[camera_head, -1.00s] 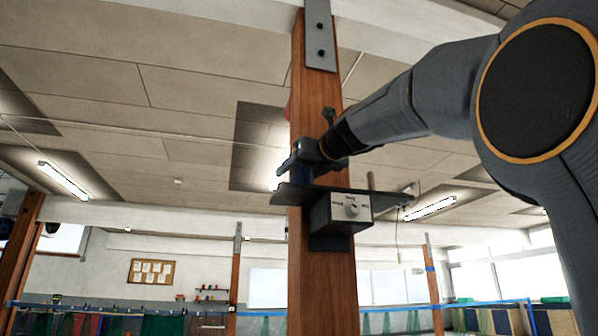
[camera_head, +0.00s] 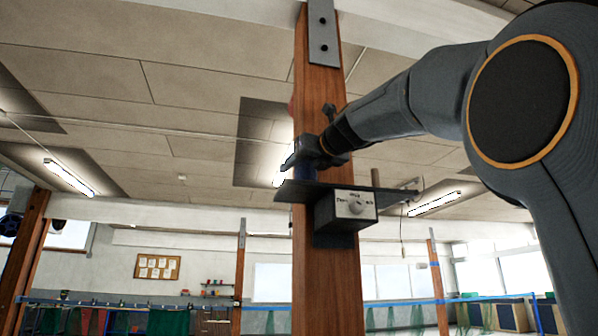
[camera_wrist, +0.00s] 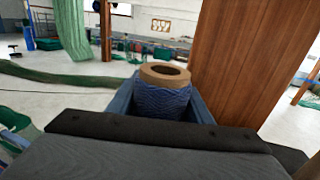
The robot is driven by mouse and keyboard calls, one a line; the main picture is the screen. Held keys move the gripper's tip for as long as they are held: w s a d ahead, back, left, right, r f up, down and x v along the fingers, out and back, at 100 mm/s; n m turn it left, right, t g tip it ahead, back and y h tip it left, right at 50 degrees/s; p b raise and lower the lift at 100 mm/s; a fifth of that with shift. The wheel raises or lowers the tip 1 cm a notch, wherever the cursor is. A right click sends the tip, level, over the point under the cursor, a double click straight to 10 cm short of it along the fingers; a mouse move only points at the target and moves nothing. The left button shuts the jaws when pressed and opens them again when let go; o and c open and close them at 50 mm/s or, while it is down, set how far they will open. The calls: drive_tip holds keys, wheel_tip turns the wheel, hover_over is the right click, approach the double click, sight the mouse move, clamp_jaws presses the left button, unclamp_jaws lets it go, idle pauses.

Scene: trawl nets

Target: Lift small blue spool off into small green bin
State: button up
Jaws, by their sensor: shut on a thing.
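The small blue spool (camera_wrist: 162,100) stands upright in the wrist view, wound with blue twine and topped by a tan cardboard core. My gripper (camera_wrist: 165,108) is shut on it, with a jaw on each side. In the head view my gripper (camera_head: 318,158) is just above a dark shelf (camera_head: 300,190) on the wooden post, and only a sliver of the spool (camera_head: 304,172) shows below it. I cannot tell whether the spool touches the shelf. I cannot make out the small green bin in either view.
The wooden post (camera_head: 325,270) rises close beside my gripper. Green netting (camera_wrist: 60,72) lies on the pale floor far below.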

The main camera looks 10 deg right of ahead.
wheel_tip(320, 180, up, 11)
drive_tip(key=p, duration=0.3)
drive_tip(key=b+v, duration=0.6)
drive_tip(key=v, duration=1.2)
drive_tip(key=shift+p, duration=0.55)
drive_tip(key=p+v, duration=0.1)
drive_tip(key=v, duration=1.1)
idle(0.8)
drive_tip(key=shift+a, duration=0.15)
